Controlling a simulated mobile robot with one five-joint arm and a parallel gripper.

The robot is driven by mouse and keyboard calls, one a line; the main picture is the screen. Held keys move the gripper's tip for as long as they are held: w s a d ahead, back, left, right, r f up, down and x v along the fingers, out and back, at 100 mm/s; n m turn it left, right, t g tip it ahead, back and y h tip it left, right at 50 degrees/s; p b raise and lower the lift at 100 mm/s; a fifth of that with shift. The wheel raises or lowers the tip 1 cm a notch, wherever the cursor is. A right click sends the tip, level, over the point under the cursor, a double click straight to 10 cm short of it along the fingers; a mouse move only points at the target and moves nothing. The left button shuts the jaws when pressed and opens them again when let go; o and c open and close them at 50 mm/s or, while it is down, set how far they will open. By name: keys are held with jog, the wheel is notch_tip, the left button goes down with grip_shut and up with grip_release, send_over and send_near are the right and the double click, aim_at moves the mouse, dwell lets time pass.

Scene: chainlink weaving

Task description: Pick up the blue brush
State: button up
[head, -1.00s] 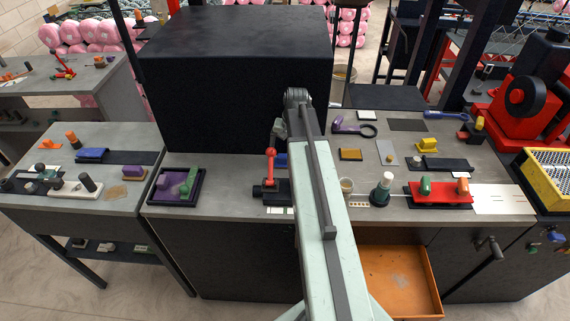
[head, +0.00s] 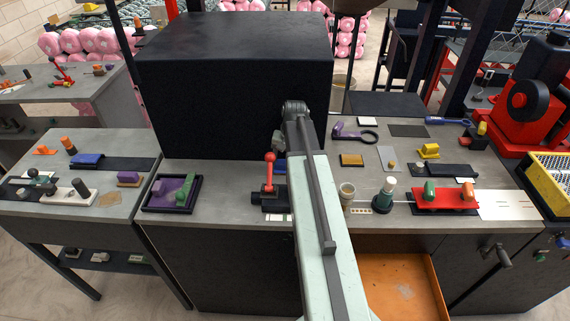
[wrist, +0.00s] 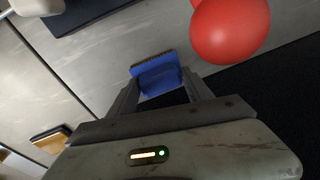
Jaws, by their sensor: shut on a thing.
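The blue brush (wrist: 157,74) shows in the wrist view, with a dark bristle-like strip along its far edge. My gripper (wrist: 161,84) is shut on it, one grey finger on each side. In the head view my arm reaches toward the big black box and its end hides the gripper and most of what it holds. I cannot tell from these views how far the brush is from the bench top.
A red-knobbed lever (head: 269,172) stands close by; its red ball (wrist: 228,30) is beside the brush in the wrist view. A black box (head: 235,75) rises behind. A purple tray (head: 151,207) lies left, a cup (head: 347,193) right. An orange drawer (head: 437,290) hangs open below.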

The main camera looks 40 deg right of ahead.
aim_at(284, 160)
notch_tip(284, 160, up, 4)
jog(key=p, duration=0.3)
jog(key=shift+p, duration=0.35)
jog(key=s+d, duration=0.2)
jog(key=s, duration=0.3)
jog(key=s+d, duration=0.3)
jog(key=s, duration=0.2)
jog(key=s+d, duration=0.3)
jog(key=s, duration=0.3)
jog(key=shift+d+f, duration=0.1)
jog(key=shift+f, duration=0.2)
